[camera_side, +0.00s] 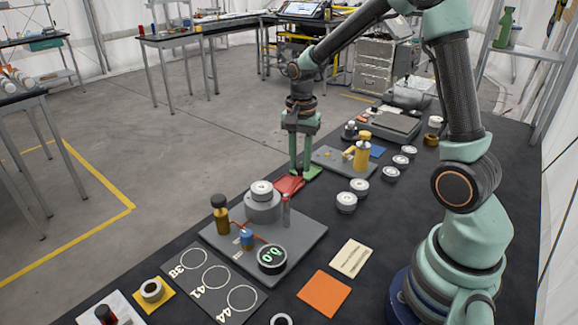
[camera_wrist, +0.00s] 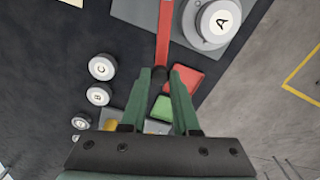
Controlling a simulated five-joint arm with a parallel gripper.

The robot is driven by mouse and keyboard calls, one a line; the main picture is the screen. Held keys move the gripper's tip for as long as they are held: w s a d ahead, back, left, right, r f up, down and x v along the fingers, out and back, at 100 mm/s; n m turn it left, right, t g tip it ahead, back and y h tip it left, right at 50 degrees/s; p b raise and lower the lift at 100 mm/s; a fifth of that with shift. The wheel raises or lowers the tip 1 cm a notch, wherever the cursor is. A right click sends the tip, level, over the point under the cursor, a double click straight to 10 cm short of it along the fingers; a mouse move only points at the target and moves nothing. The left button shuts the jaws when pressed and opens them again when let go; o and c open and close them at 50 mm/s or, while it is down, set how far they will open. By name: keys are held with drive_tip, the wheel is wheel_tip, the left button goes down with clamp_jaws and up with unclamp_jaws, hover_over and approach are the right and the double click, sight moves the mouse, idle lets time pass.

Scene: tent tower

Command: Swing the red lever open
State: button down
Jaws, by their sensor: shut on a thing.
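The red lever (camera_wrist: 163,38) runs down from the edge of the grey plate in the wrist view and ends in a dark tip. My gripper (camera_wrist: 164,76) is shut on the dark end of the red lever, with one green finger on each side. In the side view my gripper (camera_side: 303,172) points down, low over the far side of the grey plate (camera_side: 308,234). A red pad (camera_side: 289,186) and a green pad (camera_side: 313,173) lie by the fingers. The lever is hard to make out from the side.
A round grey block with a white disc marked A (camera_wrist: 221,20) stands on the plate near the lever. A brown-gold post (camera_side: 221,215) and a small blue part (camera_side: 246,239) also stand there. Several white discs (camera_side: 346,202) and a board with a yellow cylinder (camera_side: 361,154) are nearby.

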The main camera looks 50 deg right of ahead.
drive_tip(key=shift+s+d+r+m, duration=0.15)
drive_tip(key=shift+s+m, duration=0.45)
drive_tip(key=shift+m, duration=0.3)
drive_tip(key=shift+s+d+f+m, duration=0.1)
drive_tip(key=shift+s+m, duration=0.5)
drive_tip(key=shift+m, duration=0.3)
drive_tip(key=shift+s, duration=0.1)
drive_tip(key=c, duration=0.7)
unclamp_jaws()
drive_tip(key=shift+o, duration=0.2)
wheel_tip(320, 180, up, 12)
